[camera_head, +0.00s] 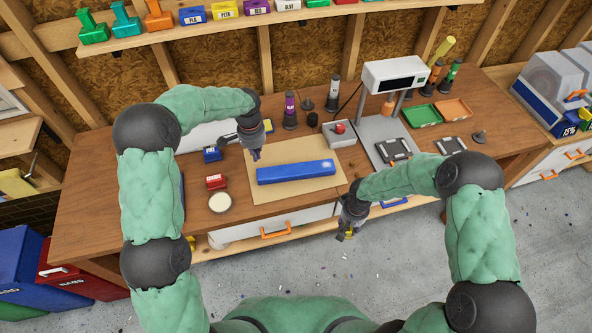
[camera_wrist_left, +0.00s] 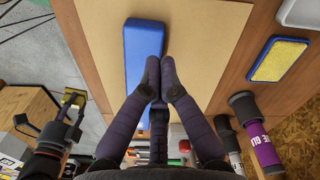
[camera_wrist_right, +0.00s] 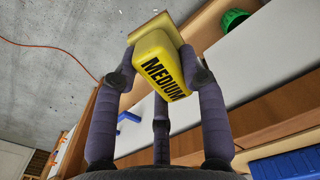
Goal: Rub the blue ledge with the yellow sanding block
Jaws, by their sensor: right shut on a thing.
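The blue ledge (camera_head: 296,171) is a long bar lying on a tan board (camera_head: 275,194) on the workbench; it also shows in the left wrist view (camera_wrist_left: 143,45). My left gripper (camera_head: 256,155) is empty, its fingertips together by the ledge's left end. I cannot tell whether they touch it. My right gripper (camera_head: 345,234) is in front of the bench's front edge, lower right of the ledge and apart from it. It is shut on the yellow sanding block (camera_wrist_right: 158,65), marked MEDIUM, with a tan underside. The fingers hide parts of the block's sides.
A red block (camera_head: 216,182), a round white-topped tin (camera_head: 220,202) and a small blue box (camera_head: 211,154) stand left of the board. A grey box with a red button (camera_head: 339,133) and a white-headed stand (camera_head: 393,75) are behind and right. Bottles line the back.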

